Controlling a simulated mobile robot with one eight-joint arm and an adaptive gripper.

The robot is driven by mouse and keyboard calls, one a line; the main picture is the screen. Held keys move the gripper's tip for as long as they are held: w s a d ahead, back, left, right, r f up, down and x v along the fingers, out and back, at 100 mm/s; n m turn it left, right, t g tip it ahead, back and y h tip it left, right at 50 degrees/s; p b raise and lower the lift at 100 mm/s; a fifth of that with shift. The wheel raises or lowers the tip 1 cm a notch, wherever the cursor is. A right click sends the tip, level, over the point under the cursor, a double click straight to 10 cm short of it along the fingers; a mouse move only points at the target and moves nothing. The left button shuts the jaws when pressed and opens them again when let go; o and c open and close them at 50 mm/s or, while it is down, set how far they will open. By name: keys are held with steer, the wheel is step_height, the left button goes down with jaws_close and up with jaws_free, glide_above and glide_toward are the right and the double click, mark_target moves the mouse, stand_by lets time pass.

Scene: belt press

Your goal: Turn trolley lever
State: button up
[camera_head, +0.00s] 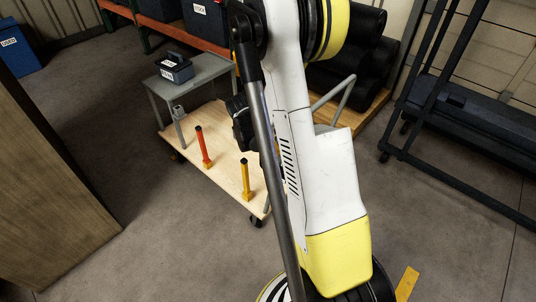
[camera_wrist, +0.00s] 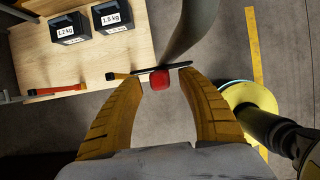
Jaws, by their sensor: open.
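The trolley has a light wooden deck (camera_head: 222,148), left of my arm in the head view. In the wrist view the deck (camera_wrist: 60,68) fills the upper left. A grey curved bar (camera_wrist: 190,28), apparently the lever, comes down from the top of the wrist view towards a small red end (camera_wrist: 160,79). My gripper (camera_wrist: 160,84) is open, with its two yellow-brown fingers either side of the red end in the picture. I cannot tell whether they touch it. A thin dark bar crosses just behind the red end.
A red post (camera_head: 204,147) and a yellow post (camera_head: 246,179) stand on the deck. Two black weight boxes (camera_wrist: 69,28) (camera_wrist: 113,16) lie on it. A grey stand (camera_head: 190,83) carries a dark box (camera_head: 175,67). A black rack (camera_head: 470,110) stands right; floor around the trolley's front is clear.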

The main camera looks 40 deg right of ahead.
steer(key=shift+x, duration=1.05)
steer(key=shift+c, duration=0.5)
jaws_close()
steer(key=shift+b, duration=0.3)
